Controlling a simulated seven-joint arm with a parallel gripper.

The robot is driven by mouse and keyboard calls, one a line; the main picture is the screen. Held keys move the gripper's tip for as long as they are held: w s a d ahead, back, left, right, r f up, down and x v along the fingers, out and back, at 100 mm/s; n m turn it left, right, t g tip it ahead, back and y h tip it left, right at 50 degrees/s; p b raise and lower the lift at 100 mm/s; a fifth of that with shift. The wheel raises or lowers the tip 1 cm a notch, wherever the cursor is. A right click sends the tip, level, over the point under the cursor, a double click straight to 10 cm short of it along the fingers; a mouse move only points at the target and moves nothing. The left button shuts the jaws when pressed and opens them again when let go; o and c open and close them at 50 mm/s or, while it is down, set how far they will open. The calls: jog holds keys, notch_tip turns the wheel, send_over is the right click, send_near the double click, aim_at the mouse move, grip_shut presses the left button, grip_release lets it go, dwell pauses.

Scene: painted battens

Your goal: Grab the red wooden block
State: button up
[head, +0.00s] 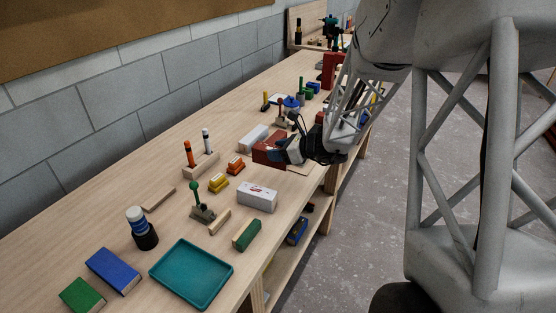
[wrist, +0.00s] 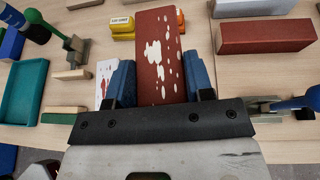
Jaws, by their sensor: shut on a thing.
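A red wooden block (wrist: 157,50) with white paint spots stands out between the blue fingertips of my gripper (wrist: 159,80) in the wrist view. The fingers press on both its long sides, and its near end is hidden by the gripper. Whether it touches the bench cannot be told. In the head view my gripper (head: 282,152) is over the middle of the bench. Dark red (head: 264,151) shows beside it there; I cannot tell which block this is. A second, plain dark red block (wrist: 264,37) lies to the right in the wrist view, apart from the fingers.
A white block (head: 257,197) with red marks, yellow (head: 218,183) and orange (head: 236,165) blocks, and a pale block (head: 253,138) lie close by. A teal tray (head: 231,268) is at the near end. Upright pegs and tools stand around. Clear bench lies along the wall.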

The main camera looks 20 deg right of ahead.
jog(key=shift+r, duration=0.7)
